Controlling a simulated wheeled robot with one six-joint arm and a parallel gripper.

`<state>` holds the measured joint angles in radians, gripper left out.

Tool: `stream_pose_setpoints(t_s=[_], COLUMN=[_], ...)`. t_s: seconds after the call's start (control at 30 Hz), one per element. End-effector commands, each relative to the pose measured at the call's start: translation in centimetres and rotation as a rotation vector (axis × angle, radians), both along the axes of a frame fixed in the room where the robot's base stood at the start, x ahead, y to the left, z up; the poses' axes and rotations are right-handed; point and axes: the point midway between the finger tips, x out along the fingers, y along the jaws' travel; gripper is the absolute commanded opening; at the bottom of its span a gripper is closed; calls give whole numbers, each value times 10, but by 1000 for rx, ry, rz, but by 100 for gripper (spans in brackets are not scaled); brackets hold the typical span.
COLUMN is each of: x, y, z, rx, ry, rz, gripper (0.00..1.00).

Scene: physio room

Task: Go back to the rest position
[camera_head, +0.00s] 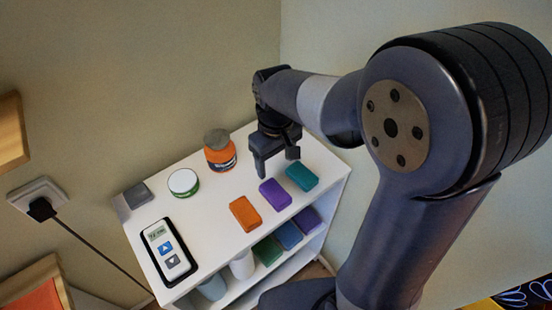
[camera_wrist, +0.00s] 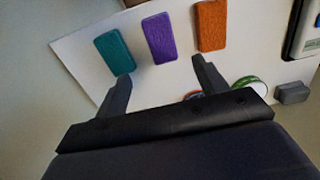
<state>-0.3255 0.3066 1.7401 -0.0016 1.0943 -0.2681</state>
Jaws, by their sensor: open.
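My gripper (camera_head: 278,168) is above the white shelf unit's top (camera_head: 205,213), near its back right part, just behind the purple block (camera_head: 275,194). In the wrist view my gripper (camera_wrist: 160,72) shows its two fingers spread apart with nothing between the tips. The purple block (camera_wrist: 159,38) lies beyond the fingertips, with the teal block (camera_wrist: 114,51) on the left and the orange block (camera_wrist: 211,25) on the right. In the head view the teal block (camera_head: 301,177) and orange block (camera_head: 245,213) lie in a row with the purple one.
An orange jar (camera_head: 220,156) with a grey lid, a green-and-white tin (camera_head: 183,182), a grey block (camera_head: 135,195) and a handheld device (camera_head: 167,251) stand on the top. Lower shelves hold more coloured blocks (camera_head: 287,235). Walls are close behind. A plug (camera_head: 41,208) with a cable is at left.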

Motion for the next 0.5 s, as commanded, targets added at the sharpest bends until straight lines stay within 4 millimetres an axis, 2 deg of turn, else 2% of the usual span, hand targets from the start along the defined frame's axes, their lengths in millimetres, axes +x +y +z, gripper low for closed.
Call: stream_pose_setpoints(t_s=[0.33,0.5], x=[0,0], y=[0,0], z=[-1,-16], rx=[-1,-1], ry=[1,4], rz=[0,0], gripper=[68,68])
